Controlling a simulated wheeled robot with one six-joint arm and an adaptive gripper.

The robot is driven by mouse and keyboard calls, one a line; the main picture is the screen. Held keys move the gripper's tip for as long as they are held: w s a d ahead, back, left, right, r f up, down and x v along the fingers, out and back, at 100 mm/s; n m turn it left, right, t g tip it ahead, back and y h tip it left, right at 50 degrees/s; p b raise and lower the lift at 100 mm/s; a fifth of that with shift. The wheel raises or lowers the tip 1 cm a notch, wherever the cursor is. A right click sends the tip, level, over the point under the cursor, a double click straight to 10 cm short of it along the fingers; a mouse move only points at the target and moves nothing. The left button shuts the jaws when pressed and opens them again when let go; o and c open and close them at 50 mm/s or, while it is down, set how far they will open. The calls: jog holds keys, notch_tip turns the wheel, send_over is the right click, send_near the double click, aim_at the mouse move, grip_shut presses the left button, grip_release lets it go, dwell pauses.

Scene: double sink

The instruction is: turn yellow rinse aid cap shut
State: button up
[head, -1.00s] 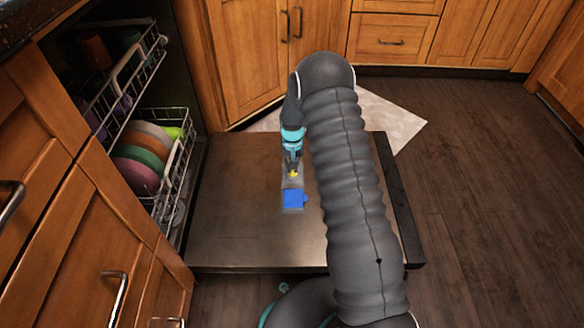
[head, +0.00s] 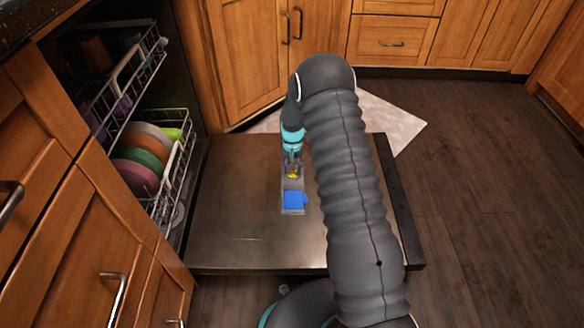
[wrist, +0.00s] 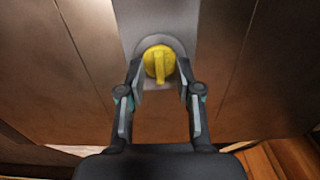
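The yellow rinse aid cap (wrist: 158,64) sits in a round grey recess, with its raised ridge running nearly straight up and down in the wrist view. It also shows small in the head view (head: 292,173), on the dispenser strip of the lowered dishwasher door (head: 235,225). My gripper (wrist: 159,70) is open, with one fingertip on each side of the cap. Slim gaps seem to show between the fingertips and the cap's rim. In the head view my gripper (head: 292,163) points down at the cap, which it partly covers.
A blue dispenser lid (head: 293,200) is on the same strip, nearer than the cap. Racks with plates (head: 145,150) stand at the left of the door. Wooden cabinets (head: 250,60) close off the back. Open floor (head: 480,200) lies to the right.

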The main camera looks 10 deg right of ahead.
notch_tip(320, 180, up, 12)
dwell(0.6)
dwell(0.5)
